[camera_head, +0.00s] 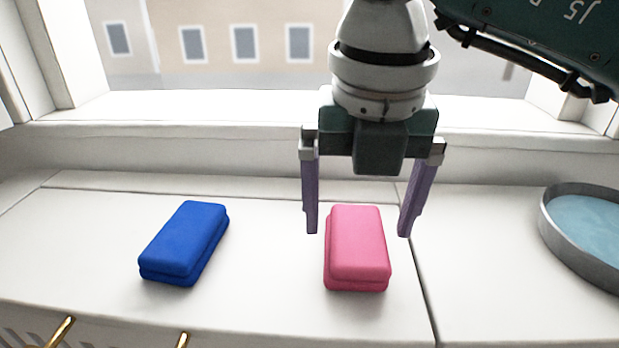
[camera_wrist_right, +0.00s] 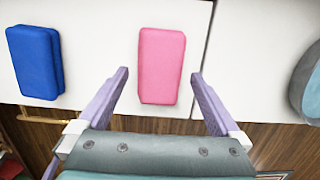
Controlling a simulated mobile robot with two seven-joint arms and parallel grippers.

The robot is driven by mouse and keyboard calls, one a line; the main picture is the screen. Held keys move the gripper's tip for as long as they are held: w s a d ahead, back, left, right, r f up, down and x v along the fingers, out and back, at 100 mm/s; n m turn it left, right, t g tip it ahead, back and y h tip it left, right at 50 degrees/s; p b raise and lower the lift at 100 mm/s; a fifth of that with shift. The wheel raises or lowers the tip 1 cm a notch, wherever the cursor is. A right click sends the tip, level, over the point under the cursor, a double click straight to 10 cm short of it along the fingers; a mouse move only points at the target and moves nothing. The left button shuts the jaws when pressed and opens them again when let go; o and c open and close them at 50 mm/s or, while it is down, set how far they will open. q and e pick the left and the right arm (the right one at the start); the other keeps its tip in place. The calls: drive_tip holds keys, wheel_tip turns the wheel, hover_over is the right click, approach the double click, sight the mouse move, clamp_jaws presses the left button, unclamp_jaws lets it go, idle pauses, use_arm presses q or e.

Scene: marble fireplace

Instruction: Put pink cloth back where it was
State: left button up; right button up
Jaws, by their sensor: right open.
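The pink cloth (camera_head: 358,243) is a folded block lying flat on the white counter, right of the middle. My right gripper (camera_head: 359,232) is open, with its two purple fingers pointing down to the left and right of the cloth's far end. The cloth is not gripped. In the right wrist view the pink cloth (camera_wrist_right: 161,66) lies ahead of the open, empty fingers (camera_wrist_right: 160,75), between their lines. A folded blue cloth (camera_head: 184,242) lies to the left on the same counter; it also shows in the right wrist view (camera_wrist_right: 34,62). My left gripper is not in view.
A round grey basin (camera_head: 553,225) with blue water stands at the right. The window sill (camera_head: 200,142) runs along the back. A seam in the counter passes right of the pink cloth. Brass handles (camera_head: 62,330) show at the front left. The counter between the cloths is clear.

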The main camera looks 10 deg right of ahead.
sight(359, 244)
wheel_tip(359, 244, up, 9)
drive_tip(key=s+p, duration=0.1)
drive_tip(key=shift+s+a+p, duration=0.15)
drive_tip(key=shift+p, duration=0.2)
